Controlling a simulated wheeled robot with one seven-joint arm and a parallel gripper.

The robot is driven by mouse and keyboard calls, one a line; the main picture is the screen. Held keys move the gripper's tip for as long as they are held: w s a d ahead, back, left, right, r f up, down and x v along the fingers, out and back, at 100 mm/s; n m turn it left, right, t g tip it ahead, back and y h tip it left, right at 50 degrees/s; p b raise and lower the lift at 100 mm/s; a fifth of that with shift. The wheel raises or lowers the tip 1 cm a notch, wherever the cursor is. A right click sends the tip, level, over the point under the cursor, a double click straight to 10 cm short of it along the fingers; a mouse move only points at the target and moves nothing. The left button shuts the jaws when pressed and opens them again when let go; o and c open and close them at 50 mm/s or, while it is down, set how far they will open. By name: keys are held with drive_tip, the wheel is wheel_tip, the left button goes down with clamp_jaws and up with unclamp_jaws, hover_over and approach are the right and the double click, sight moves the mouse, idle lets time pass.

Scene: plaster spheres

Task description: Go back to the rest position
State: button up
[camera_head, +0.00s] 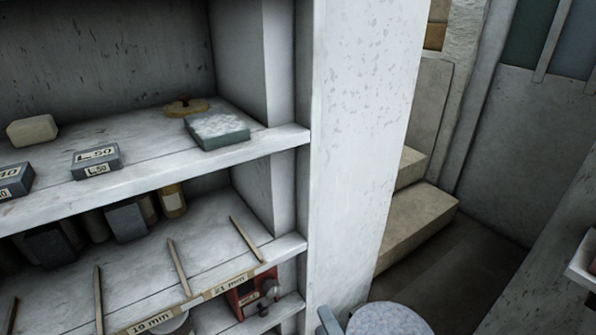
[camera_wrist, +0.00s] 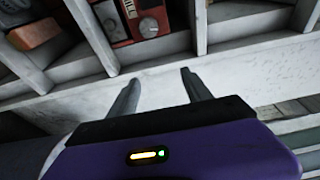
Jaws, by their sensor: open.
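My gripper (camera_wrist: 157,88) shows in the wrist view with its two grey fingers apart and nothing between them. Its purple housing fills the lower middle of that view. Beyond the fingertips is a pale shelf front, and past it open compartments. In the head view a rounded grey part of mine shows at the bottom edge; the fingers cannot be made out there.
The white shelf unit (camera_head: 365,130) stands at left and centre. Its upper board holds a green-grey block (camera_head: 217,131), a yellow ring (camera_head: 186,107) and labelled blocks (camera_head: 96,161). A red device (camera_head: 248,291) sits lower, also in the wrist view (camera_wrist: 135,20). Steps (camera_head: 415,222) lie right.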

drive_tip(key=s+d+r+n+g+h, duration=0.15)
drive_tip(key=s+d+n, duration=0.35)
drive_tip(key=s, duration=0.6)
drive_tip(key=s+d+r+n+h, duration=0.25)
drive_tip(key=s+d+n, duration=0.2)
drive_tip(key=s, duration=0.55)
drive_tip(key=s+d+r+n+g+h, duration=0.15)
drive_tip(key=s+d+n, duration=0.35)
drive_tip(key=s, duration=0.6)
wheel_tip(320, 180, up, 20)
drive_tip(key=p, duration=2.1)
drive_tip(key=shift+r+t+h, duration=0.2)
drive_tip(key=shift+t+h, duration=0.15)
drive_tip(key=shift+t, duration=0.05)
drive_tip(key=shift+d+m, duration=0.1)
drive_tip(key=shift+m, duration=0.15)
